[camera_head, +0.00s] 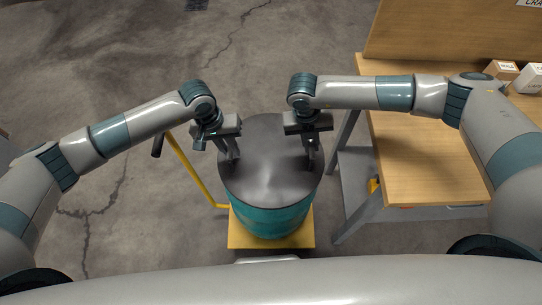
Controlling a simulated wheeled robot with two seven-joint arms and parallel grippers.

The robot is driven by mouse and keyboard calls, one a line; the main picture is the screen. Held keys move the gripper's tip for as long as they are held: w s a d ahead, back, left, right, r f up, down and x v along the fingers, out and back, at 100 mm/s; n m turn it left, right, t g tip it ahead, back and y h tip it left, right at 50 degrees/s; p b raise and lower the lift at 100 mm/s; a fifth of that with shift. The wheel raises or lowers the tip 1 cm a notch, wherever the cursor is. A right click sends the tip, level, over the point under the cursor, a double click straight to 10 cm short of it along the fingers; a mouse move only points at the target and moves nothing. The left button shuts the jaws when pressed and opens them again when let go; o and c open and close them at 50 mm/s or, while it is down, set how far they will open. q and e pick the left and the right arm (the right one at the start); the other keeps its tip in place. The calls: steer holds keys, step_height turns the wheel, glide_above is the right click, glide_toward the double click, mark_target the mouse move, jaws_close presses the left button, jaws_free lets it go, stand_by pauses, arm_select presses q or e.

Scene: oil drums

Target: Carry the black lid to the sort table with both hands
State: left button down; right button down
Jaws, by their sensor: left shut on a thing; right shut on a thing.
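The black lid (270,172) is a dark round disc in the middle of the head view. It sits over the top of a teal drum (270,219); I cannot tell whether it touches the drum. My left gripper (233,155) is shut on the lid near its upper left part. My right gripper (310,158) is shut on the lid near its right edge. The fingertips are small and partly hidden by the gripper bodies. The wooden-topped table (415,150) stands to the right of the drum; no label shows that it is the sort table.
The drum stands on a yellow platform (240,240) with a yellow handle bar (185,165) rising on its left. Small boxes (503,69) stand at the table's far right, by an upright wooden board (440,30). The table's near top looks clear. Concrete floor is open at left.

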arm_select(q)
steer(key=shift+r, duration=0.15)
arm_select(e)
steer(key=shift+r, duration=0.2)
